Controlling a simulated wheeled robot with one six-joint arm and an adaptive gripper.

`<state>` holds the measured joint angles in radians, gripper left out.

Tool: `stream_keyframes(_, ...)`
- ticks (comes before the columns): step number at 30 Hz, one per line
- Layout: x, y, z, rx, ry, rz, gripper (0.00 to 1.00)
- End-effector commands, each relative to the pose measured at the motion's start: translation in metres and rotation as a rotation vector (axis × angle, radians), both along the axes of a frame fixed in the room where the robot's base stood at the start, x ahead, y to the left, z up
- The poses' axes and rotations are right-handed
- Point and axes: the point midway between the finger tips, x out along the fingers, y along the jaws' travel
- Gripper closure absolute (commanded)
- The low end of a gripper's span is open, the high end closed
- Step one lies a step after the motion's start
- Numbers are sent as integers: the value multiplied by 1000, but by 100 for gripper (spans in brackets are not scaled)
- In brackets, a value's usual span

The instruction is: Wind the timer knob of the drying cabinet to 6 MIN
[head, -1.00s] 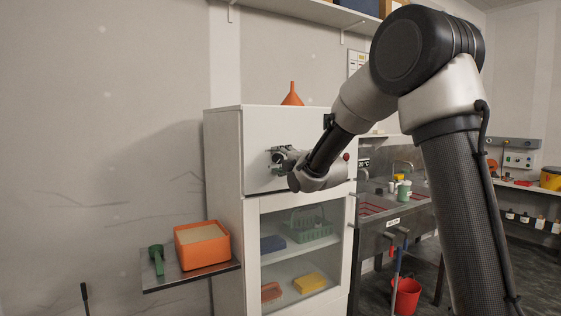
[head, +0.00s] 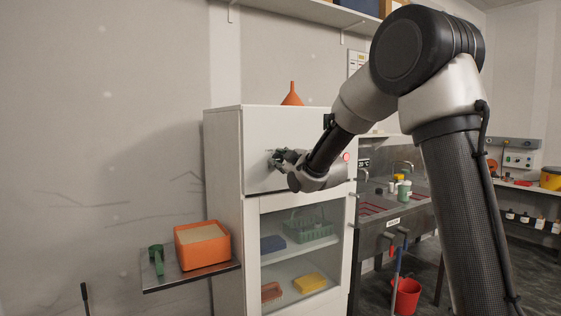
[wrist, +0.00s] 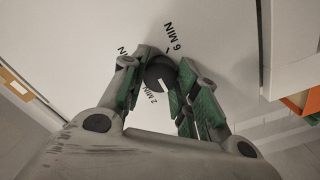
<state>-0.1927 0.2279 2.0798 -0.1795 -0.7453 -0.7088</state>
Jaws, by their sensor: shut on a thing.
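The white drying cabinet (head: 223,150) stands in the middle of the head view, with a plain upper panel and a glass door below. My gripper (head: 277,162) is at the upper panel and hides the knob there. In the wrist view my gripper (wrist: 157,85) is shut on the dark round timer knob (wrist: 158,72), one green-padded finger on each side. A pale pointer mark shows on the knob, on the side toward the "2 MIN" print. The "6 MIN" print (wrist: 173,38) lies on the knob's opposite side. Another label is partly hidden by the left finger.
A red lamp (head: 346,157) glows on the panel right of my gripper. An orange funnel (head: 292,95) stands on the cabinet top. A side shelf (head: 160,284) at left holds an orange box (head: 202,262) and a green tool. A sink bench is right.

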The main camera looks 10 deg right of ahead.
Motion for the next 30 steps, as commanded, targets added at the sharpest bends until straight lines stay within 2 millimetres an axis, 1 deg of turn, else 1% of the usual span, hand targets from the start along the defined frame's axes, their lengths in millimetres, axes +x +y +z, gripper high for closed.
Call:
stream_keyframes(3, 0, 0, -1, 206, 68, 0, 94)
stream_keyframes(21, 0, 0, -1, 1301, 424, -1, 94)
stream_keyframes(27, 0, 0, -1, 1664, 543, -2, 94)
stream_keyframes(30, 0, 0, -1, 1819, 593, -2, 94)
